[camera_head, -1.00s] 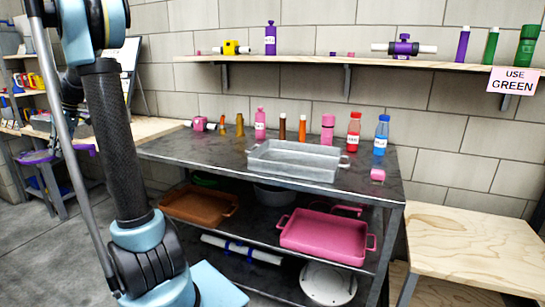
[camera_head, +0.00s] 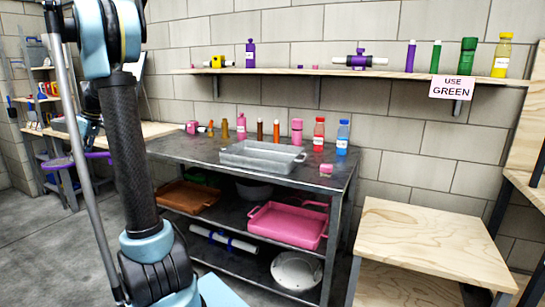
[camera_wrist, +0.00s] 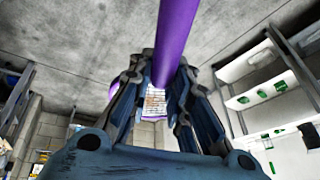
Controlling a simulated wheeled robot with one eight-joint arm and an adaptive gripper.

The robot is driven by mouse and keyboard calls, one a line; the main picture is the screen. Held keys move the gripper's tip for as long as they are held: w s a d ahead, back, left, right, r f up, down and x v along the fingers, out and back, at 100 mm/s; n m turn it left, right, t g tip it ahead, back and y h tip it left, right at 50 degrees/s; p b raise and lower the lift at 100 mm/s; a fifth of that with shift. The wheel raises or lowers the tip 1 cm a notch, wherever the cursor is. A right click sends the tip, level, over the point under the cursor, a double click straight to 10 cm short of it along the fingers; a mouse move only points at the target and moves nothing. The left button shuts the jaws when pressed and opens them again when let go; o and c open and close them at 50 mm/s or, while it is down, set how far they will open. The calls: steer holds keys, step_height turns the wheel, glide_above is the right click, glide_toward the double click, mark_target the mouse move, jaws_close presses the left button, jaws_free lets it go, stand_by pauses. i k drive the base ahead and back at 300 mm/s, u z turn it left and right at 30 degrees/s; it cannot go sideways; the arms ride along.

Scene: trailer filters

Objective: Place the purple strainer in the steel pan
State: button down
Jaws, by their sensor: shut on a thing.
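My gripper (camera_wrist: 160,80) is shut on a purple rod-like handle (camera_wrist: 177,30) in the wrist view. A flat purple piece, apparently part of the held strainer (camera_head: 60,162), shows at the far left of the head view, partly behind my arm. The strainer's full shape is not clear, and my gripper is mostly hidden by my arm there. The grey rectangular steel pan (camera_head: 262,158) with side handles sits on the dark metal table, right of my arm and well away from the strainer. It looks empty.
Several bottles, including a red (camera_head: 319,134) and a blue one (camera_head: 343,137), stand behind the pan. A pink tray (camera_head: 287,226) and a brown tray (camera_head: 188,197) lie on the shelf below. A sign (camera_head: 452,88) reads "USE GREEN". A wooden table (camera_head: 430,240) stands at right.

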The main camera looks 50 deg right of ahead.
mark_target(263, 155)
steer(key=k, duration=0.95)
steer(key=z, duration=1.2)
steer(key=i, duration=1)
steer(key=u, duration=0.05)
